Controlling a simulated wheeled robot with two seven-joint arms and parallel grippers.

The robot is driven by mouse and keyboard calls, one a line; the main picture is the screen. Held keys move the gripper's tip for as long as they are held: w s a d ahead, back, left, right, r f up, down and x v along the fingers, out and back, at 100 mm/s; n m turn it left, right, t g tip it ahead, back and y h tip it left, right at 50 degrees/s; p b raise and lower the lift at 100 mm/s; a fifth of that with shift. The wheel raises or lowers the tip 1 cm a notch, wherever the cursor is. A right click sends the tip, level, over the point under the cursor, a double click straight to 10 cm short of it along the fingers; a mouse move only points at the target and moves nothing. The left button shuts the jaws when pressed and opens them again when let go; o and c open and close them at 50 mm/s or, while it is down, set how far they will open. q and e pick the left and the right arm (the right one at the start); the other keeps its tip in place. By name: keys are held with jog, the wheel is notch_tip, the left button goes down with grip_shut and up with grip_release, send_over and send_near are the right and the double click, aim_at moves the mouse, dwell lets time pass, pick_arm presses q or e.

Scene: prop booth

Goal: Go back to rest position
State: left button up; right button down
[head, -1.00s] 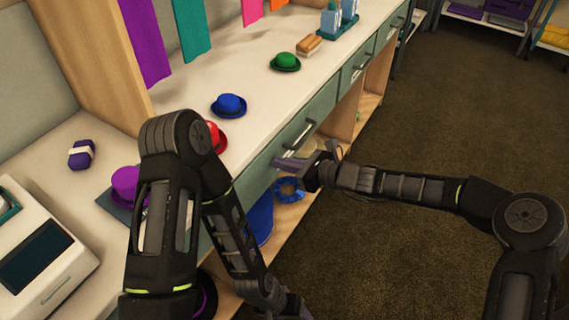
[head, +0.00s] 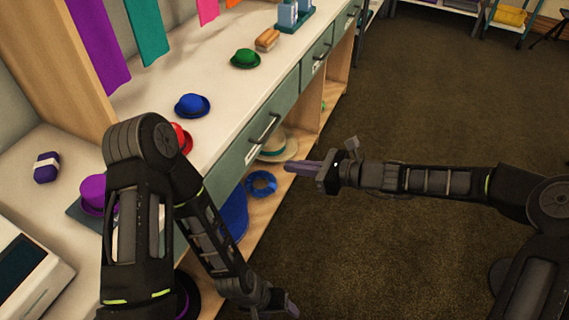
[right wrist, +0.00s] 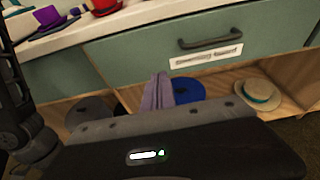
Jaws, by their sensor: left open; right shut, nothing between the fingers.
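My right gripper (head: 304,167) is shut and empty in the head view, in front of the counter's drawers and apart from them. Its closed fingers also show in the right wrist view (right wrist: 158,92), below a green drawer front (right wrist: 200,45). My left gripper (head: 291,307) is at the bottom of the head view, low beside the counter's front. Its fingers are partly cut off by the frame edge, and it holds nothing that I can see.
The counter (head: 215,100) carries a blue hat (head: 192,105), a green hat (head: 245,58), a red hat (head: 182,138) and a purple hat (head: 97,194). A straw hat (head: 278,146) sits on the shelf below. Open carpet (head: 420,100) lies to the right.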

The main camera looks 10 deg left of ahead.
dwell(0.5)
jog(key=s+d+f+n+h+p, duration=0.1)
jog(key=s+d+f+n+h, duration=0.1)
jog(key=s+d+f+n, duration=0.3)
jog(key=s+d+f+n+g+h+p, duration=0.1)
jog(key=s+f+n+h, duration=0.15)
jog(key=f, duration=0.35)
jog(key=s+d+f+n+h+p, duration=0.1)
jog(key=s+d+f+n+h, duration=0.25)
jog(key=f, duration=0.25)
jog(key=s+d+n+g+h+p, duration=0.1)
jog(key=s+d+n+p, duration=0.2)
jog(key=s, duration=0.5)
jog(key=s+d+n+h+p, duration=0.1)
jog(key=s+d+n+p, duration=0.2)
jog(key=s, duration=0.6)
jog(key=shift+s+d+r+n+g+p, duration=0.2)
jog(key=shift+n+g+p, duration=0.25)
jog(key=shift+n, duration=0.55)
